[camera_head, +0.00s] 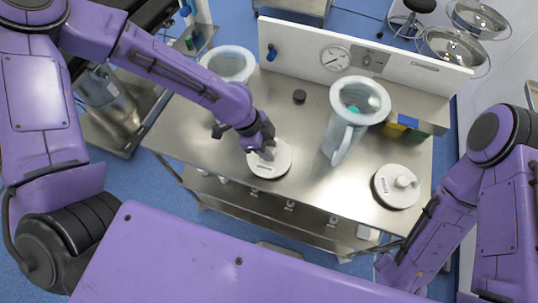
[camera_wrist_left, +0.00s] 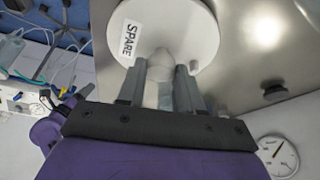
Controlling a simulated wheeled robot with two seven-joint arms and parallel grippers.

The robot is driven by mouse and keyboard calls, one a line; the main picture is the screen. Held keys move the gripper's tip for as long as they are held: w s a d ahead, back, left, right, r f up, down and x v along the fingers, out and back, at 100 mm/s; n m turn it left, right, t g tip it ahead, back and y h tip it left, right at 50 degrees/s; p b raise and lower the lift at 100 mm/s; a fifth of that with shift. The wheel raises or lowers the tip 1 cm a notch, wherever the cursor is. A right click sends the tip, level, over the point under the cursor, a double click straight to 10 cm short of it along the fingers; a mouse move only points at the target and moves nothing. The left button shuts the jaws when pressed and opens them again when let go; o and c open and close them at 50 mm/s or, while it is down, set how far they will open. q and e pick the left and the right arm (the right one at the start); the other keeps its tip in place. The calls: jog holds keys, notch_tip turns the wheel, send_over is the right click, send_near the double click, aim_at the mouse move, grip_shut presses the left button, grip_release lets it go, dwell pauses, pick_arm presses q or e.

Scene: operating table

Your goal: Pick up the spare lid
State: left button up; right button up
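The spare lid (camera_head: 281,165) is a round white lid lying on the steel table, left of its middle in the head view. In the left wrist view the spare lid (camera_wrist_left: 190,30) fills the top, with a "SPARE" label on its left part. My left gripper (camera_head: 262,147) is down at this lid. In the left wrist view the two fingers of the left gripper (camera_wrist_left: 160,80) stand on either side of the lid's pale knob (camera_wrist_left: 160,64). I cannot tell whether they press on it.
A second white lid (camera_head: 397,193) lies at the table's right. A tall jug (camera_head: 343,125) stands between the lids, and another translucent vessel (camera_head: 228,62) stands behind my left arm. A small black knob (camera_head: 299,96) is near the white back panel (camera_head: 300,45) with its gauge.

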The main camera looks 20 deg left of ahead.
pick_arm(q)
grip_shut()
jog(key=shift+r, duration=0.1)
